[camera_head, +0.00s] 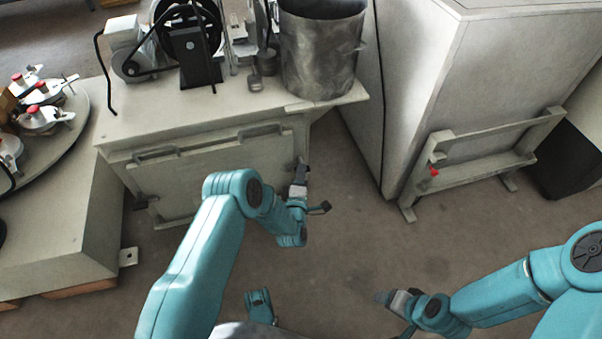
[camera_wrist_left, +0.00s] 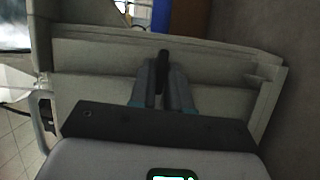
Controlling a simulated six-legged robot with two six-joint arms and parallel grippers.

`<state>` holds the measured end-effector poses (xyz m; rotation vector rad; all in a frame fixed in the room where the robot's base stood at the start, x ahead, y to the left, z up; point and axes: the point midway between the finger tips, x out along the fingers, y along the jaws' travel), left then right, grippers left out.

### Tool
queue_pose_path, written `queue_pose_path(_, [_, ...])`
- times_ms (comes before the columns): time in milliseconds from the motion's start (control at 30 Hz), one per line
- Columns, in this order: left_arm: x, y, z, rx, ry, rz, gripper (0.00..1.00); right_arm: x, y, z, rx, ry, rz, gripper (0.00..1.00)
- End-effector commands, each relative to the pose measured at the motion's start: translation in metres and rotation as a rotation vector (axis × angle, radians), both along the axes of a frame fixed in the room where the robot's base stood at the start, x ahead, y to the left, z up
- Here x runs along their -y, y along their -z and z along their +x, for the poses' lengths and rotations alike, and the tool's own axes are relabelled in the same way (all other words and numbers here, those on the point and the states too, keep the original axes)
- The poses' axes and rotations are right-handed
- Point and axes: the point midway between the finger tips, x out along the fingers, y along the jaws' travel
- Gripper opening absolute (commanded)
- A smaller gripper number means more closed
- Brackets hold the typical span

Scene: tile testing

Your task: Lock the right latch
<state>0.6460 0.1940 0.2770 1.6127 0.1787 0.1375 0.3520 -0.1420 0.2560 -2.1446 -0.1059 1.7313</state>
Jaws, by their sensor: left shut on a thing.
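The grey cabinet (camera_head: 215,180) has a front panel with a dark bar handle on its top edge at each side. My left gripper (camera_head: 301,165) is at the right edge of this panel, where the right latch is. In the left wrist view my left gripper (camera_wrist_left: 163,82) has its fingers closed on a small dark upright piece, the right latch (camera_wrist_left: 163,62). The fingers and wrist hide most of the latch in the head view. My right gripper (camera_head: 383,298) is low over the floor, far from the cabinet, and its finger gap is too small to judge.
A metal drum (camera_head: 322,50) and a motor with a wheel (camera_head: 135,50) stand on the cabinet top. A round table (camera_head: 75,125) with red-knobbed parts is at left. A large grey bin (camera_head: 470,70) stands at right. The floor (camera_head: 345,215) between is clear.

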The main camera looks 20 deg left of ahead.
Motion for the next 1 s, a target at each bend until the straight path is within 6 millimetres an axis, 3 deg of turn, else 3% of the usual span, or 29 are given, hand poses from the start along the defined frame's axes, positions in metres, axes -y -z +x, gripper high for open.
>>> queue_pose_path(700, [-0.0022,0.0022,-0.0010,0.037,-0.007,-0.059,0.00,0.0000,0.0000,0.0000,0.000,0.000,0.000,0.68])
queue_pose_path(733, [-0.0022,0.0022,-0.0010,0.037,-0.006,-0.059,0.27,0.0000,0.0000,0.0000,0.000,0.000,0.000,0.68])
queue_pose_path(767, [-0.0021,0.0022,-0.0010,0.037,-0.006,-0.059,0.36,0.0000,0.0000,0.0000,0.000,0.000,0.000,0.68])
queue_pose_path(1000, [-0.0010,0.0015,-0.0004,0.038,-0.003,-0.057,0.36,0.0000,0.0000,0.0000,0.000,0.000,0.000,0.68])
